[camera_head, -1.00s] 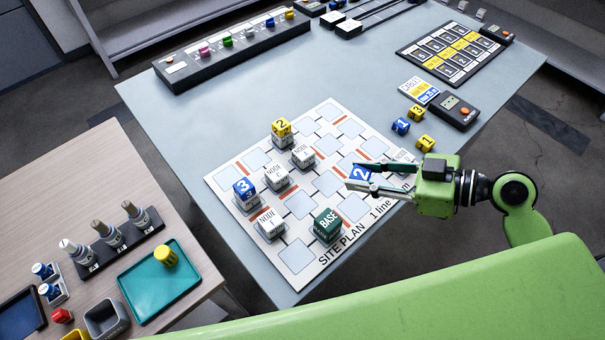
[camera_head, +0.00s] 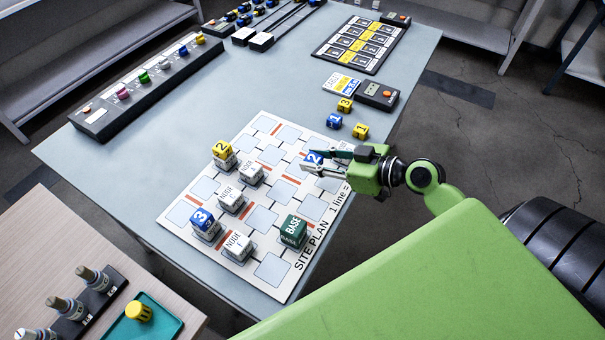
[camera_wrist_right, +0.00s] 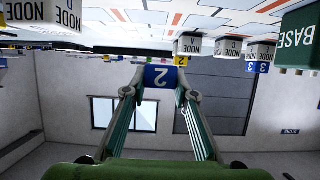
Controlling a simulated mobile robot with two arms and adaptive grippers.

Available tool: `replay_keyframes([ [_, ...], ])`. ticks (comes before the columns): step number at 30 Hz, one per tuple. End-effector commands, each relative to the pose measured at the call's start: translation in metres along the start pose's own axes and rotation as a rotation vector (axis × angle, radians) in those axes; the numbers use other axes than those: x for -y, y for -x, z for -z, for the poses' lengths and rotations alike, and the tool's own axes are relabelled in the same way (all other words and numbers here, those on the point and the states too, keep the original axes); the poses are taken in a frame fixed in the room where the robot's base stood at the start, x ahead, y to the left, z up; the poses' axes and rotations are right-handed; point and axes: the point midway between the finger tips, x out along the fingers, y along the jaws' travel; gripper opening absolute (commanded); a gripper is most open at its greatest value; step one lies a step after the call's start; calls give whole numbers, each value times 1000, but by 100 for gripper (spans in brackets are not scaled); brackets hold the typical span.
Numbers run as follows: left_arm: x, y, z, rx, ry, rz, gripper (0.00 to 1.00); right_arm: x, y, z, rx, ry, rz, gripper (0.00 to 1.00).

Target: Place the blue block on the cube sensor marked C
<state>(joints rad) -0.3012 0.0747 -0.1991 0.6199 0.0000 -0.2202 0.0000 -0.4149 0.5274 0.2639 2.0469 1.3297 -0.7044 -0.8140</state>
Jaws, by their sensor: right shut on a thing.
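My right gripper (camera_head: 311,164) is shut on a blue block marked 2 (camera_head: 313,157), held above the right part of the site plan (camera_head: 292,269). In the right wrist view, which is upside down, the block (camera_wrist_right: 166,78) sits between both fingers. The white cube sensor that appears marked C (camera_head: 231,201) stands left of the gripper on the plan, its top bare; it seems to show in the right wrist view too (camera_wrist_right: 228,48). The gripper is apart from it. My left gripper is not in view.
Other sensors nearby: one (camera_head: 251,174) bare, one under a yellow cube (camera_head: 222,150), one under a blue 3 cube (camera_head: 202,217), another (camera_head: 237,246) in front. A green BASE cube (camera_head: 293,229) stands at right. Loose small cubes (camera_head: 334,121) lie behind the gripper.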

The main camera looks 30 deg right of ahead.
Motion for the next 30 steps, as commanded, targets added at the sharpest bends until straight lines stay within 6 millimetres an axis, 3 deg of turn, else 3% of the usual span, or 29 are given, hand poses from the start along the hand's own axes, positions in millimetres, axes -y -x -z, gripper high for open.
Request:
replay_keyframes([
  [3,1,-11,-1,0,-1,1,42,2,-21,-13,-3,-1,0,9],
  [13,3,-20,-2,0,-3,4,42,7,-46,-27,-3,-1,0,9],
  [16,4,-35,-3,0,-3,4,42,6,-52,-47,0,-3,0,9],
  [30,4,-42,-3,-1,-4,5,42,6,-55,-56,1,1,0,9],
])
